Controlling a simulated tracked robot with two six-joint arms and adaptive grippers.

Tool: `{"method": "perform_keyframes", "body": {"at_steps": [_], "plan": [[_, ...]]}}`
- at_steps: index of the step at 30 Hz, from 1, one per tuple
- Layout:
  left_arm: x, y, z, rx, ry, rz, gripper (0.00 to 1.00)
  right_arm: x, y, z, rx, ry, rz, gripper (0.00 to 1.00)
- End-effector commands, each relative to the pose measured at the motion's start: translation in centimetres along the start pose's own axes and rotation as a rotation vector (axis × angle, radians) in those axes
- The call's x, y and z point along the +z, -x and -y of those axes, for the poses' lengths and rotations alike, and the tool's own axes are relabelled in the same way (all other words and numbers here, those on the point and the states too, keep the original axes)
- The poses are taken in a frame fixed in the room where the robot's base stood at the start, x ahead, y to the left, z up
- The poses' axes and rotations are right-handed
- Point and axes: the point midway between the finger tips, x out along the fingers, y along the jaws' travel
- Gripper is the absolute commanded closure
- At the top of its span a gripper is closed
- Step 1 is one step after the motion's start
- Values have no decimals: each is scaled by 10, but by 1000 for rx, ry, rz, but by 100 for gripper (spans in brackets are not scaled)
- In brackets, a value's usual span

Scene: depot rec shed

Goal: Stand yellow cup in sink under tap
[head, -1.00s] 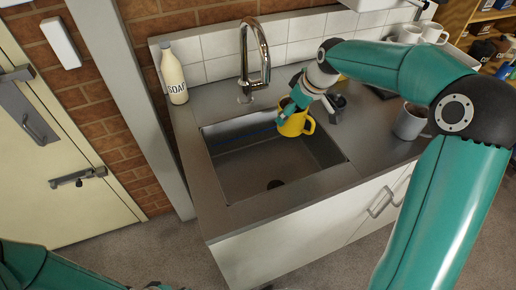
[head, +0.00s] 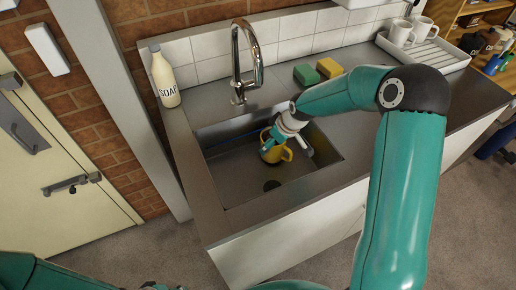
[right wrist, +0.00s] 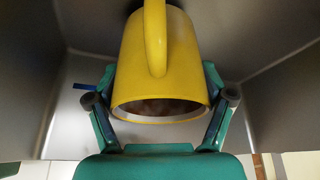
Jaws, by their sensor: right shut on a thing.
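The yellow cup (head: 279,153) is down inside the steel sink (head: 226,183), near its back right, with its handle to the right. My right gripper (head: 269,142) is shut on it; in the right wrist view the fingers flank the cup (right wrist: 135,65) near its rim, with its handle toward the camera. The tap (head: 236,60) stands behind the sink; its spout end is above and slightly left of the cup. I cannot tell whether the cup's base touches the sink floor. My left arm shows only at the bottom left edge; its gripper is out of view.
A soap bottle (head: 165,78) stands left of the tap. A green sponge (head: 306,74) and a yellow sponge (head: 329,68) lie on the counter at right. White mugs (head: 424,29) stand on a drainer at the back right.

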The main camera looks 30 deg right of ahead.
Motion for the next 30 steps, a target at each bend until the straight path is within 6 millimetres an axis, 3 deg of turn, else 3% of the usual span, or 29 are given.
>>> {"method": "perform_keyframes", "body": {"at_steps": [8,14,18,29,30], "plan": [[0,2,-1,0,1,0,60,-8,-2,20,0,2,0,70],[0,2,-1,0,1,0,60,-19,-7,50,-2,3,0,70],[0,6,-2,0,1,0,60,-14,-17,49,0,-2,2,70],[0,1,0,0,1,0,60,-13,-22,49,1,-1,0,70],[0,3,-1,0,1,0,60,-13,-20,49,0,-1,2,12]]}}
